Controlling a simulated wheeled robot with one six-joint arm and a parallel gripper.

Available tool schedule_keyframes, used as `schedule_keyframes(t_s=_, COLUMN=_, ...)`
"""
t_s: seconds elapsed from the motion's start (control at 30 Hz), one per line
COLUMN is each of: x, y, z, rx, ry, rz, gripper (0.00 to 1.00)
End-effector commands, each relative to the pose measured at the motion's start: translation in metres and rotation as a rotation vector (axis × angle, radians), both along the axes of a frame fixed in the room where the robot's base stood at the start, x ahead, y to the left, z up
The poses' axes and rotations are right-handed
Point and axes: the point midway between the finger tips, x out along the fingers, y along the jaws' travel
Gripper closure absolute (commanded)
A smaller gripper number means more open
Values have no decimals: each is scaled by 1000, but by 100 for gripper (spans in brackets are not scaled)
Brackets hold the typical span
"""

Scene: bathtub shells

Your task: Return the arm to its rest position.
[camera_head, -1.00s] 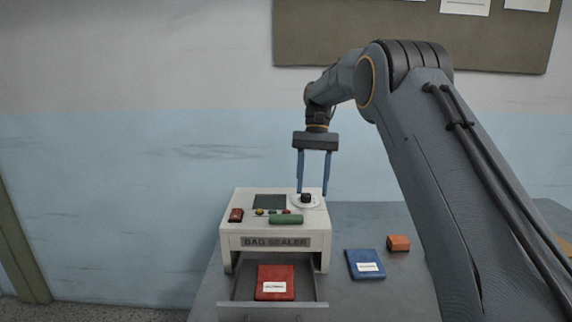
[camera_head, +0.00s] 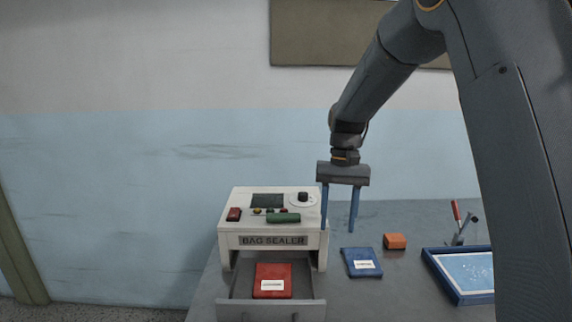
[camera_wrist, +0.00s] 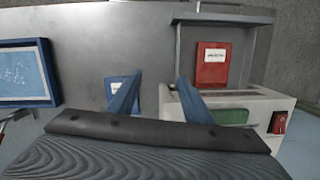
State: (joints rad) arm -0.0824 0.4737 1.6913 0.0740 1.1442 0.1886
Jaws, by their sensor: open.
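My gripper (camera_head: 339,228) is open, its two blue fingers pointing down with nothing between them. In the head view it hangs just right of the bag sealer (camera_head: 231,240), a white box with a dark screen, a black knob, a red switch and a green bar. In the wrist view (camera_wrist: 152,85) the fingers spread over the table, one near the blue packet and one by the sealer. The arm reaches in from the upper right.
A red packet (camera_head: 272,275) lies in the pulled-out drawer (camera_head: 230,309). A blue packet (camera_head: 361,257), an orange block (camera_head: 395,241) and a blue-rimmed tray (camera_head: 461,298) are on the grey table (camera_head: 388,287). A red-handled tool (camera_head: 456,212) stands behind the tray.

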Motion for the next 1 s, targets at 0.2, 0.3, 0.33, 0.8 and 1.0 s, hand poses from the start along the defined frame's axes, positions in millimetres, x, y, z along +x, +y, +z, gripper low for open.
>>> schedule_keyframes(t_s=0.2, x=-85, y=-32, z=-29, rx=-18, ry=-102, rz=49, gripper=54)
schedule_keyframes(t_s=0.3, x=-126, y=-43, z=-43, rx=-26, ry=-149, rz=78, gripper=54)
schedule_keyframes(t_s=0.33, x=-139, y=-46, z=-48, rx=-29, ry=-162, rz=85, gripper=54)
schedule_keyframes(t_s=0.8, x=-227, y=-63, z=-78, rx=-47, ry=-252, rz=148, gripper=54)
schedule_keyframes(t_s=1.0, x=-226, y=-62, z=-77, rx=-47, ry=-251, rz=147, gripper=54)
